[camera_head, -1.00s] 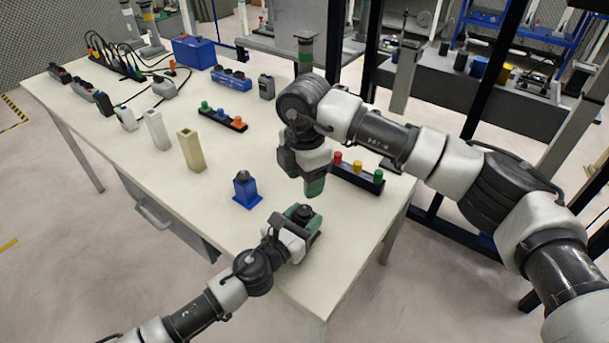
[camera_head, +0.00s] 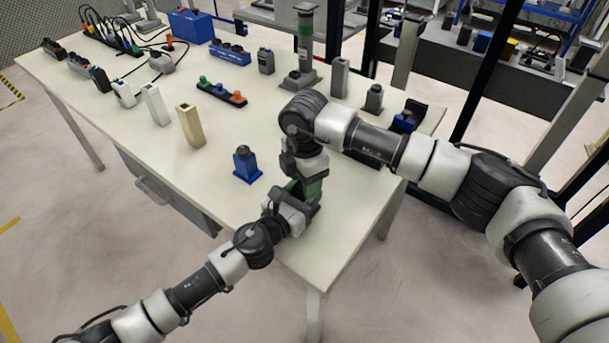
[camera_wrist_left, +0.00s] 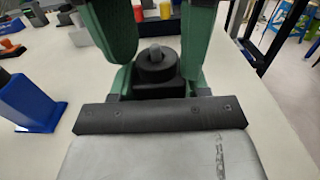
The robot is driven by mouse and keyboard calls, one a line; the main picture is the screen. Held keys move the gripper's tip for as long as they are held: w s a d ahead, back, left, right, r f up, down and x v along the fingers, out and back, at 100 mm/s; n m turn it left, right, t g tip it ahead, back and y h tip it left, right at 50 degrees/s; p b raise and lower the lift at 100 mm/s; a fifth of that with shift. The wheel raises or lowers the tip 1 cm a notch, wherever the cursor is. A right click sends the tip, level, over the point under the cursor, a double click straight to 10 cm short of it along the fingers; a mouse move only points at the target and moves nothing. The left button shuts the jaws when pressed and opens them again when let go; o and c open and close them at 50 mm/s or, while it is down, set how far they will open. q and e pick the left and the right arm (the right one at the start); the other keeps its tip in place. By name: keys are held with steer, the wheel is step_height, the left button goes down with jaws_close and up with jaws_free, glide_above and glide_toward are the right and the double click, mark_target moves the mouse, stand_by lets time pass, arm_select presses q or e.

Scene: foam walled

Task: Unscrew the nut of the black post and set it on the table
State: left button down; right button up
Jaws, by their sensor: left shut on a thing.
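The black post (camera_wrist_left: 160,88) stands in front of my left wrist, topped by a round black nut (camera_wrist_left: 156,65) with a grey stud tip in its middle. My left gripper (camera_head: 298,208) is shut on the black post low down at the table's near corner; its green fingers show in the wrist view beside the post. My right gripper (camera_head: 308,190) points down over the same spot. Its green fingers (camera_wrist_left: 155,40) stand apart on either side of the nut, with a visible gap. In the head view the grippers hide the post and nut.
A blue block with a dark top (camera_head: 247,165) stands just left of the grippers. A beige square tube (camera_head: 190,125) and a strip of coloured buttons (camera_head: 221,94) are farther back. My right arm covers part of the table's right side. Bare tabletop lies left of my left gripper.

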steer(key=c, duration=0.8)
steer(key=n, duration=0.6)
steer(key=shift+n, duration=0.4)
steer(key=shift+c, duration=0.2)
steer(key=n, duration=0.4)
steer(key=shift+r, duration=0.1)
steer(key=n, duration=0.4)
steer(key=shift+n, duration=0.3)
steer(key=n, duration=0.6)
steer(key=shift+n, duration=0.3)
steer(key=n, duration=0.8)
steer(key=shift+n, duration=0.3)
steer(key=n, duration=0.6)
steer(key=shift+n, duration=0.3)
steer(key=n, duration=0.6)
steer(key=shift+n, duration=0.3)
steer(key=n, duration=0.8)
steer(key=shift+n, duration=0.4)
steer(key=n, duration=0.6)
steer(key=shift+r+n, duration=0.1)
steer(key=shift+n, duration=0.2)
